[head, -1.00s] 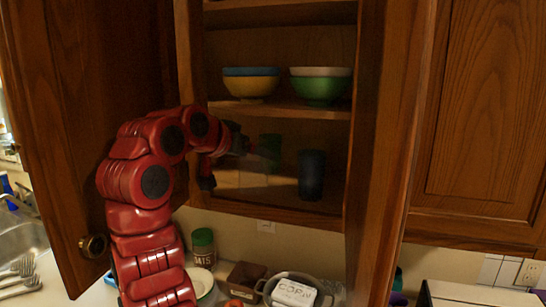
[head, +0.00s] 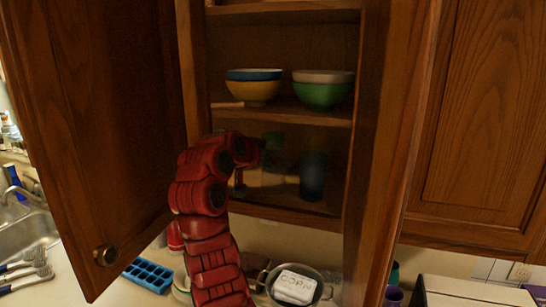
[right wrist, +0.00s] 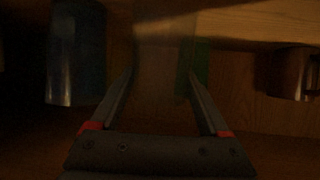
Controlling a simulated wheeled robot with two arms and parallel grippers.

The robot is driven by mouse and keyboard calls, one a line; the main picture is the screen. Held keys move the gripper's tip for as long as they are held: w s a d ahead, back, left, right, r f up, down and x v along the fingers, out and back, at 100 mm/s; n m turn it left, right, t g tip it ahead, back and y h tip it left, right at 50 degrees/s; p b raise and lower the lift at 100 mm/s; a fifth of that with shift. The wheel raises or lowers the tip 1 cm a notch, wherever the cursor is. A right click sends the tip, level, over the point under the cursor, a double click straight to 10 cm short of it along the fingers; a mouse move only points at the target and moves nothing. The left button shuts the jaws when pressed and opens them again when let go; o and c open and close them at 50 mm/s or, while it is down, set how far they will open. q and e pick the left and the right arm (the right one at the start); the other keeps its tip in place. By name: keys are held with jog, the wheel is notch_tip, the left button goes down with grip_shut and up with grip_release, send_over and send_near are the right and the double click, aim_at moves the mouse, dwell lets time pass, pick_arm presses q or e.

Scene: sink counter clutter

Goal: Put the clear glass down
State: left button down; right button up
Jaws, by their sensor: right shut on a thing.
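The clear glass (head: 270,174) is a faint see-through shape inside the open cabinet, at the lower shelf. It also shows in the right wrist view (right wrist: 165,75), between the fingers. My right gripper (head: 254,170) is shut on it; the fingers (right wrist: 162,100) lie on either side of it. I cannot tell whether its base touches the shelf (head: 275,208). A dark blue cup (head: 312,177) stands to its right in the head view, apart from it. A green cup (head: 273,141) is behind it, partly hidden. My left gripper is not in view.
Stacked bowls, blue on yellow (head: 253,92) and white on green (head: 322,95), sit on the shelf above. Open cabinet doors flank the opening, the left one (head: 95,130) swung wide. Below are a pot with a corn package (head: 295,287) and a blue ice tray (head: 148,275).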

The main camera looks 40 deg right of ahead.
jog(key=shift+a, duration=0.1)
jog(key=o, duration=1.5)
jog(key=shift+f, duration=0.1)
jog(key=shift+c, duration=0.2)
jog(key=shift+a, duration=0.15)
jog(key=b+v, duration=0.3)
jog(key=v, duration=0.9)
jog(key=shift+b, duration=0.4)
jog(key=shift+d, duration=0.2)
jog(key=shift+a, duration=0.1)
